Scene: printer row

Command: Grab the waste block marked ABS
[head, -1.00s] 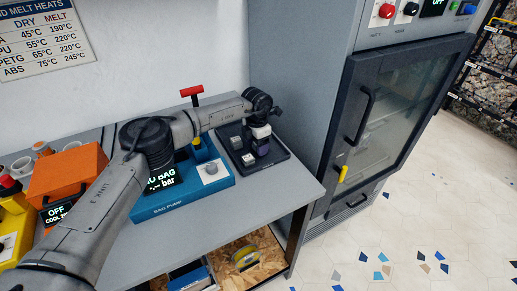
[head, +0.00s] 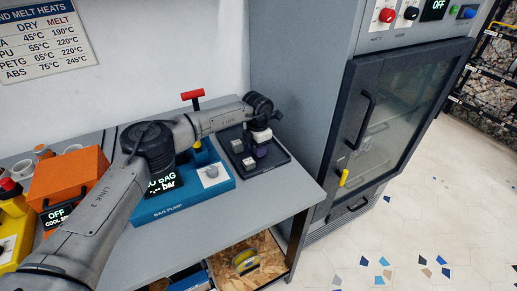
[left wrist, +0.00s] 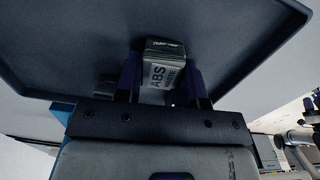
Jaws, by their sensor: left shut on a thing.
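The waste block marked ABS (left wrist: 163,75) is a grey block with its label facing the camera in the left wrist view. It sits between the two dark fingers of my left gripper (left wrist: 162,88), which is shut on it. In the head view my left gripper (head: 258,150) points down over the dark tray (head: 281,160) on the bench, and the held block is hard to make out there. I cannot tell whether the block touches the tray. My right gripper is not in view.
Small pale blocks (head: 248,162) lie in the tray left of the gripper. The blue bag pump (head: 200,190) with a red T-handle (head: 192,95) stands left of the tray. A grey cabinet with a glass door (head: 405,115) stands close on the right.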

